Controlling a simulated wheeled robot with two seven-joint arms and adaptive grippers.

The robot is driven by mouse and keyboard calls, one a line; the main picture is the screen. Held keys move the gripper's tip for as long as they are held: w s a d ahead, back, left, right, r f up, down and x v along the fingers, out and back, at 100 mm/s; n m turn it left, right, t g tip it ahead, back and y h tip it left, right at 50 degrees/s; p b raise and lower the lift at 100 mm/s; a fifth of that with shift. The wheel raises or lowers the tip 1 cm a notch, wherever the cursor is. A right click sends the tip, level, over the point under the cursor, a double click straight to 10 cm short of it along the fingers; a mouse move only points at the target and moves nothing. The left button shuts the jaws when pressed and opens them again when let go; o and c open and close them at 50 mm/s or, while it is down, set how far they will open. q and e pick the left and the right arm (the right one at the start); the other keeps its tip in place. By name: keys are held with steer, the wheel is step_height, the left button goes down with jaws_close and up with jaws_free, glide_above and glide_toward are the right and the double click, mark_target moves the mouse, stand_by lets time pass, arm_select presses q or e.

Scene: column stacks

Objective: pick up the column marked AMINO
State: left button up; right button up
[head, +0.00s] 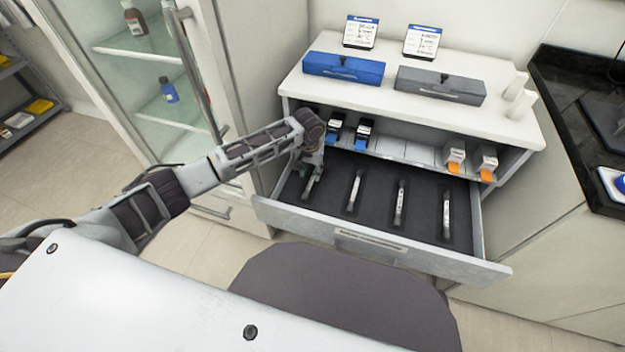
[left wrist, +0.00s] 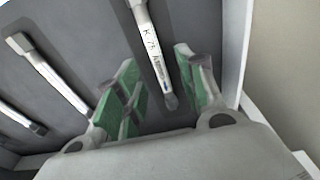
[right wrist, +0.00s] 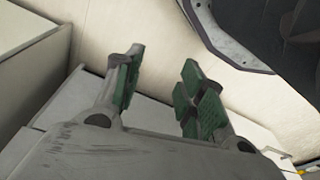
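Several slim white columns lie in slots in the open dark-lined drawer (head: 378,205). The leftmost column (head: 308,189) lies below my left gripper (head: 313,160). In the left wrist view this column (left wrist: 152,42) sits between the fingers of my left gripper (left wrist: 157,68), which are open on either side of it. Its label shows "K 75" and smaller lettering that may read AMINO, but is too blurred to be sure. The other columns (head: 354,190), (head: 400,205), (head: 446,214) have labels too small to read. My right gripper (right wrist: 162,68) is open and empty, away from the drawer.
A blue case (head: 343,67), a grey case (head: 440,84) and two sign cards (head: 422,42) stand on top. A glass-door cabinet (head: 150,70) stands left; the drawer front (head: 370,241) is nearest me.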

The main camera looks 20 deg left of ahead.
mark_target(313, 177)
arm_select(q)
steer(key=shift+w+d+f+b, duration=0.15)
steer(key=shift+f+b, duration=0.2)
steer(key=shift+f, duration=0.6)
steer(key=shift+w+f+b, duration=0.1)
steer(key=shift+f+b, duration=0.2)
steer(key=shift+f, duration=0.7)
arm_select(e)
steer(key=r, duration=0.2)
steer(key=shift+w+a+r, duration=0.2)
steer(key=shift+a+r, duration=0.15)
arm_select(q)
jaws_close()
